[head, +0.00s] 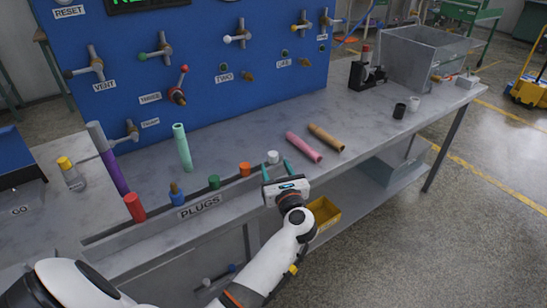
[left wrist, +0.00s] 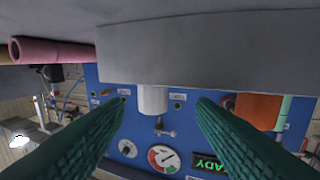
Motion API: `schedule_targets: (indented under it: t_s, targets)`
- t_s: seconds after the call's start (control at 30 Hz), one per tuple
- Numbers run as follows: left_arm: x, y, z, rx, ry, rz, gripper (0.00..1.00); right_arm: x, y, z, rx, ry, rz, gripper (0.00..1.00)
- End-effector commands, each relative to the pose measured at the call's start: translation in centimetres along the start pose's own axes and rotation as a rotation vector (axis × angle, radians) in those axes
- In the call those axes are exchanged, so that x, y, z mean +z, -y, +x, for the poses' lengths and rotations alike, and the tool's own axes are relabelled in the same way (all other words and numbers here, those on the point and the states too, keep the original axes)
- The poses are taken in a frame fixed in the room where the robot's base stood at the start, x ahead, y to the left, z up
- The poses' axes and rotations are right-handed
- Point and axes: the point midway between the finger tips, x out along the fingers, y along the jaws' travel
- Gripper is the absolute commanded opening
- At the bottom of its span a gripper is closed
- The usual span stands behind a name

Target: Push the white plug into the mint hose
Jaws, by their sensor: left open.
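The white plug (head: 272,157) sits at the right end of the plug row at the bench's front edge. In the left wrist view the white plug (left wrist: 152,99) shows between my fingers, with a gap on each side. My left gripper (head: 278,170) is open just in front of it; its green fingers also show spread in the left wrist view (left wrist: 160,103). The mint hose (head: 183,148) stands upright on the bench, left of and behind the white plug. A pale green strip of it shows beside the orange plug in the left wrist view (left wrist: 286,108). My right gripper is not seen.
Orange (head: 245,169), green (head: 214,182), blue (head: 176,197) and red (head: 135,207) plugs line the edge leftward. A purple hose (head: 110,165) stands at left. Pink (head: 304,147) and brown (head: 326,138) hoses lie to the right. The blue valve panel (head: 215,100) rises behind.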

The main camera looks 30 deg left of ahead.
Motion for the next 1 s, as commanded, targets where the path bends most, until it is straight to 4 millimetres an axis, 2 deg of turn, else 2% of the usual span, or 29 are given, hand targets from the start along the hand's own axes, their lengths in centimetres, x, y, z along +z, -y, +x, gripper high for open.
schedule_targets:
  t_s: [0.2,0.4,0.67,0.97,1.0]
  targets:
    - [-0.6,-0.6,2.7,0.0,-0.004,0.004,0.51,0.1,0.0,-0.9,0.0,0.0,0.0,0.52]
    - [-0.3,-0.7,5.0,0.001,-0.001,0.003,0.51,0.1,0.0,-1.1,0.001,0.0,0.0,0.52]
    - [-0.2,-0.7,5.2,0.001,0.0,0.001,0.51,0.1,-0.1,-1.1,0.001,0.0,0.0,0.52]
    - [-0.2,-0.7,5.2,0.001,0.0,0.002,0.04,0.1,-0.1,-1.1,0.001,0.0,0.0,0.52]
    - [-0.2,-0.7,5.2,0.001,0.0,0.002,0.04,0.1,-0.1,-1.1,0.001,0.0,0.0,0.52]
